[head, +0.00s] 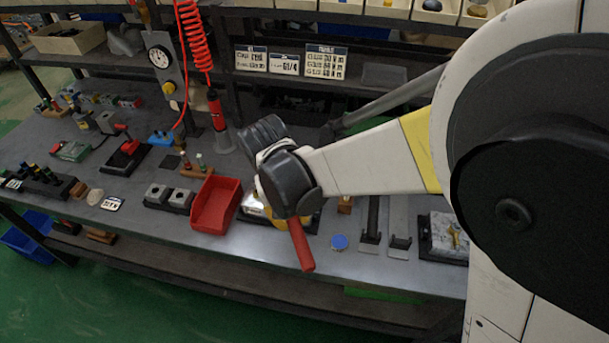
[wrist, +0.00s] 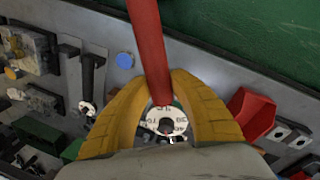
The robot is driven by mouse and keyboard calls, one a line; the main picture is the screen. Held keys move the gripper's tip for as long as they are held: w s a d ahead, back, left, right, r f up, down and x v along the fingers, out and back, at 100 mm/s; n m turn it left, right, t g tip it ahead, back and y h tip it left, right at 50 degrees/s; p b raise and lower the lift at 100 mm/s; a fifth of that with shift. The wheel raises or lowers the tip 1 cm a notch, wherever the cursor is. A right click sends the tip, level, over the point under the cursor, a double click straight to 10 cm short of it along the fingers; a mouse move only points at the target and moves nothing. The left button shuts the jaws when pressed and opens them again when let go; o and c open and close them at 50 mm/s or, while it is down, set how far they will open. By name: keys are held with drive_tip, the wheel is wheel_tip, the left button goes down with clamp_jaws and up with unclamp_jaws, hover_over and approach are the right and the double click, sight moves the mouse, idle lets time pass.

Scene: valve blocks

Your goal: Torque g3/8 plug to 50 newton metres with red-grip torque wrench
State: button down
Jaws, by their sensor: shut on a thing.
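My gripper (wrist: 166,76), with yellow fingers, is shut on the red-grip torque wrench (wrist: 150,45). In the wrist view a white disc with dark markings (wrist: 165,124) shows between the fingers, at the end of the grip. A pale metal block with a brass-coloured fitting (head: 447,236) sits on a dark base at the bench's right. A silvery piece (head: 252,205) shows partly behind my gripper. I cannot make out the G3/8 plug.
A red bin (head: 214,206) stands left of my gripper. A blue round cap (head: 339,242) lies to its right. Two long dark-ended holders (head: 371,222) stand beyond the cap. Blocks and small fittings crowd the left bench. A red coiled hose (head: 196,40) hangs behind.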

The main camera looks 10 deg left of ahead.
drive_tip(key=shift+s, duration=0.2)
drive_tip(key=shift+f+b, duration=0.25)
drive_tip(key=shift+b, duration=0.1)
drive_tip(key=shift+f+b, duration=1.75)
drive_tip(key=shift+f, duration=0.4)
drive_tip(key=shift+f+b, duration=1.25)
drive_tip(key=shift+f, duration=0.05)
drive_tip(key=shift+s+a+m, duration=0.25)
drive_tip(key=shift+a+m, duration=0.2)
drive_tip(key=shift+a, duration=0.15)
drive_tip(key=shift+s+a+m, duration=0.2)
drive_tip(key=shift+a+m, duration=0.25)
drive_tip(key=shift+a, duration=0.1)
